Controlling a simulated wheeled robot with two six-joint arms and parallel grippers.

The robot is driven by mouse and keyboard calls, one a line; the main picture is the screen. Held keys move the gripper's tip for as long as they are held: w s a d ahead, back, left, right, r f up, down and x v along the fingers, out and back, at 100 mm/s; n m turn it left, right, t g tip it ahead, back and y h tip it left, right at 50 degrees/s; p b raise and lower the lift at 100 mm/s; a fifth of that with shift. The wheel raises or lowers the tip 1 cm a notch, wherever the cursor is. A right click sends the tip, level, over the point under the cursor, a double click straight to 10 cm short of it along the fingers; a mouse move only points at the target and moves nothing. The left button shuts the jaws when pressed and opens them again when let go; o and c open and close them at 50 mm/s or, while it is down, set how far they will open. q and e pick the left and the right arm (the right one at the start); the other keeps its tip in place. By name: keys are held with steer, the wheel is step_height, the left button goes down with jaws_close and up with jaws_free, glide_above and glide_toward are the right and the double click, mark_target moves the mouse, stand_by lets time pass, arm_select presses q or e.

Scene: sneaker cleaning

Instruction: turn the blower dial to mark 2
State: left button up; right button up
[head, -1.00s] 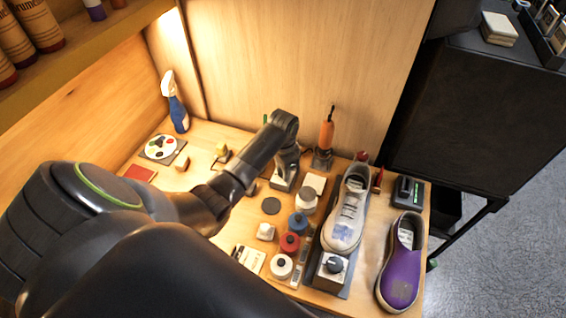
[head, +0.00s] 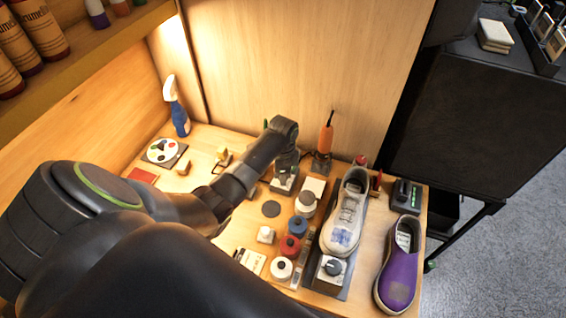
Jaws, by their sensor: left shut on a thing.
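The blower dial (head: 333,267) is a dark round knob on a small pale box at the near end of the dark stand (head: 312,270). Its marks are too small to read. A white and grey sneaker (head: 344,215) rests on the stand just behind the dial. My left gripper (head: 286,180) points down, well behind and left of the dial, apart from it. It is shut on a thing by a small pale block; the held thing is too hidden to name. My right gripper is not in view.
A purple shoe (head: 397,268) lies right of the stand. White, red (head: 290,246) and blue jars (head: 298,226) stand close on its left. An orange-handled tool (head: 325,138) stands upright behind. A dark device (head: 405,197) sits at the right edge. A spray bottle (head: 179,115) stands back left.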

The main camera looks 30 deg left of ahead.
arm_select(q)
steer(key=shift+m+p, duration=0.35)
steer(key=shift+m, duration=1.65)
steer(key=o, duration=0.7)
step_height(320, 180, up, 5)
steer(key=p, duration=0.6)
steer(key=shift+r, duration=0.1)
